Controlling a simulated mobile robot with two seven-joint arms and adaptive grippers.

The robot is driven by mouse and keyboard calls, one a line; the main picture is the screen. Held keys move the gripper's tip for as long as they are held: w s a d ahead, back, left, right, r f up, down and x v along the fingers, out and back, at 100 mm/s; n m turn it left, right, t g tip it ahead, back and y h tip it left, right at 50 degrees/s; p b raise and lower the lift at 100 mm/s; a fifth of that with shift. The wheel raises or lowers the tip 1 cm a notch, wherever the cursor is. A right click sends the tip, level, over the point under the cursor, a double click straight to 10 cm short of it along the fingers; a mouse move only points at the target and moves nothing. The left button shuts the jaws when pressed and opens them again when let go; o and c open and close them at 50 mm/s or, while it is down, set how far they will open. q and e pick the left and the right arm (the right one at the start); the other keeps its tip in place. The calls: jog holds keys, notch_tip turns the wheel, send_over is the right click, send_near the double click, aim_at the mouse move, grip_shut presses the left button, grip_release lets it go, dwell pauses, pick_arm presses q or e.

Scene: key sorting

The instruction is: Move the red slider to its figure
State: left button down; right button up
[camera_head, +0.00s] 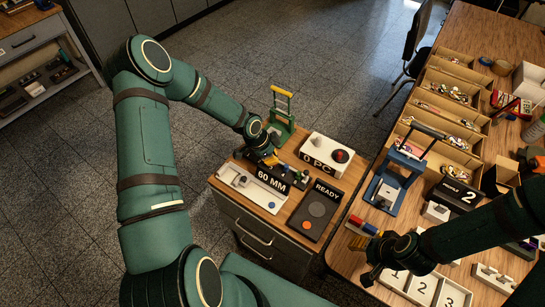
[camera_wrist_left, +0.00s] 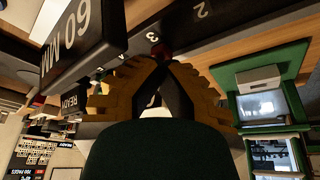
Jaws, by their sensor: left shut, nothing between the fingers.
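A small red piece, likely the red slider (camera_wrist_left: 161,48), shows in the left wrist view just beyond the fingertips, beside a dark strip marked with the figures 2 and 3 (camera_wrist_left: 152,37). I cannot tell whether the fingers touch it. My left gripper (camera_wrist_left: 160,68) is shut and empty, its yellow-brown fingers meeting near the red piece. In the head view the left gripper (camera_head: 271,160) is low over the small cabinet top, behind the 60 MM sign (camera_head: 272,182); the slider cannot be made out there.
The 60 MM sign also stands close to the left gripper in the wrist view (camera_wrist_left: 75,35). Around it are a green press (camera_head: 282,112), a white 0 PC box (camera_head: 318,160), a READY panel (camera_head: 305,222) and a white tray (camera_head: 236,190). A blue press (camera_head: 385,190) stands on the right table.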

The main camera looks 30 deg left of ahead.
pick_arm(q)
jog(key=a, duration=0.3)
jog(key=w+a+p, duration=0.1)
jog(key=a, duration=0.1)
dwell(0.3)
jog(key=c, duration=0.9)
grip_release()
jog(key=shift+f, duration=0.1)
jog(key=v, duration=1.2)
jog(key=shift+s, duration=0.1)
